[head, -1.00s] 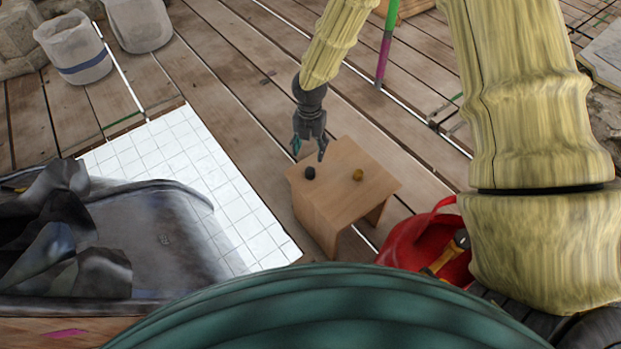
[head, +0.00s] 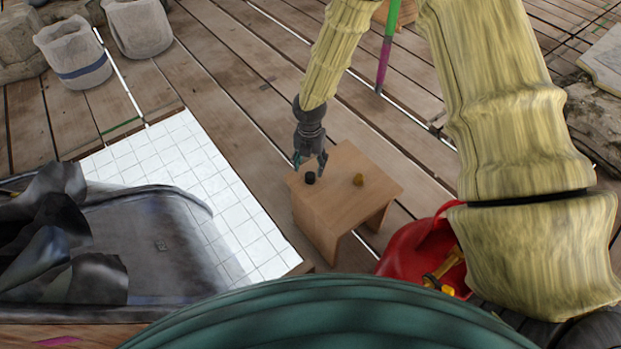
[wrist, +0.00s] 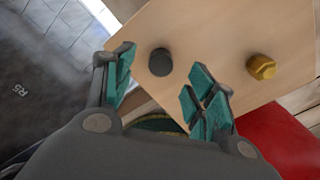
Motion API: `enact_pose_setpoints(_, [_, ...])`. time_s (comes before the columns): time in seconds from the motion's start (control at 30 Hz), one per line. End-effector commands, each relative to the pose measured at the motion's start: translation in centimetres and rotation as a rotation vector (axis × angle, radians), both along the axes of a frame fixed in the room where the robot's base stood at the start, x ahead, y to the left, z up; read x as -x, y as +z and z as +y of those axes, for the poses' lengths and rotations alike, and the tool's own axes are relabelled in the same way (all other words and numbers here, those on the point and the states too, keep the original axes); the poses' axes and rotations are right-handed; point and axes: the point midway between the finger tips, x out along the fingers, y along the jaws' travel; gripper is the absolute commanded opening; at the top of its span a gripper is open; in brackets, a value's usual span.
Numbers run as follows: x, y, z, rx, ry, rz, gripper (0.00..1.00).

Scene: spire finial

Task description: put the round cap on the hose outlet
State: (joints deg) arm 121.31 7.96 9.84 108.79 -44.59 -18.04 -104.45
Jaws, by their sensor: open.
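A dark, round cap (head: 310,178) stands on the left part of a small wooden stool (head: 340,205). In the wrist view the cap (wrist: 160,62) shows its flat round top between my two fingers. My gripper (head: 309,165) is open and empty, with its teal-padded fingers pointing down, just behind and above the cap. I cannot tell whether either finger touches it. A brass hexagonal piece (head: 358,180) stands apart on the same stool, to the right; it also shows in the wrist view (wrist: 261,67). I cannot identify the hose outlet for certain.
A red container (head: 410,250) with a brass-and-dark item (head: 440,272) stands right of the stool. A dark tray (head: 150,245) and white tiles (head: 165,150) lie to the left. Two pale buckets stand at the back left.

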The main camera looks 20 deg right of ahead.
Motion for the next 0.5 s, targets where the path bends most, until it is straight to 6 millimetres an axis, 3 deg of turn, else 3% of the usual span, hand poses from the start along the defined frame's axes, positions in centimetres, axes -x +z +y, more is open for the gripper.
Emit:
enact_pose_setpoints(0.27, [0.0,0.0,0.0,-0.001,0.000,-0.001,0.56])
enact_pose_setpoints(0.5, [0.2,-2.2,-0.1,0.000,0.000,0.000,0.56])
